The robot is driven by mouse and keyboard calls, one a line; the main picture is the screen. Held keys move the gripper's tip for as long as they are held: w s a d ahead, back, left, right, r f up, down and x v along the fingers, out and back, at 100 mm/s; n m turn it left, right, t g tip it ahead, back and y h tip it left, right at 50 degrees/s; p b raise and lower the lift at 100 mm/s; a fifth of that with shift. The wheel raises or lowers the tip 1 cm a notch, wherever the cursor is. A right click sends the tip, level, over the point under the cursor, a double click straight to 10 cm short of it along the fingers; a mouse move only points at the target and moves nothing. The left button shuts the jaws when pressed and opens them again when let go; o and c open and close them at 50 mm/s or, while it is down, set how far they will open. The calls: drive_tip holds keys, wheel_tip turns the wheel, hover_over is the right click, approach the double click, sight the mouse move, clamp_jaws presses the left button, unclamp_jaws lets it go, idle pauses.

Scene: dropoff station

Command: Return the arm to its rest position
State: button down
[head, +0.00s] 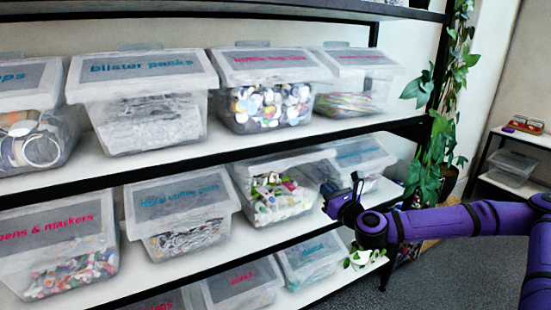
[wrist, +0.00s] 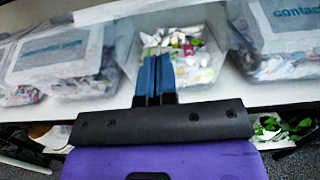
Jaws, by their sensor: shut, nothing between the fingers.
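My arm (head: 460,220) is purple and reaches in from the right in the head view, stretched toward the middle shelf. My gripper (head: 328,192) is at its end, in front of the open-fronted bin (head: 278,195) of small mixed green and white items. In the wrist view my gripper (wrist: 155,62) shows two blue fingers pressed together with nothing between them. They point at the same bin (wrist: 185,55), which lies just beyond the fingertips. I cannot tell whether the fingertips touch the bin.
Lidded clear bins stand on the shelves, such as blister packs (head: 145,100), pens & markers (head: 62,245) and metal coffee caps (head: 182,210). A contact-labelled bin (wrist: 285,40) is at the right. A hanging plant (head: 440,120) and a side table (head: 510,150) stand at the right.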

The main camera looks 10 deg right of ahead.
drive_tip(key=s+a+f+n+g, duration=0.35)
drive_tip(key=s+n+g, duration=0.2)
drive_tip(key=n, duration=0.45)
drive_tip(key=s+a+f+n+g, duration=0.35)
drive_tip(key=n+g, duration=0.25)
drive_tip(key=n, duration=0.4)
drive_tip(key=s+d+r+n+g+h, duration=0.1)
drive_tip(key=s+d+r+n+h, duration=0.3)
drive_tip(key=r, duration=0.4)
drive_tip(key=s+d+r+n+g+h, duration=0.1)
drive_tip(key=s+d+r+n+h, duration=0.3)
drive_tip(key=r, duration=0.4)
drive_tip(key=s+d+r+n+y, duration=0.1)
drive_tip(key=s+r+n, duration=0.1)
drive_tip(key=s+r, duration=0.5)
drive_tip(key=s+d+r+n, duration=0.2)
drive_tip(key=s+r, duration=0.5)
drive_tip(key=s, duration=0.5)
drive_tip(key=shift+s+r+t+y, duration=0.25)
drive_tip(key=shift+s+t+y, duration=0.1)
drive_tip(key=shift+s+y, duration=0.05)
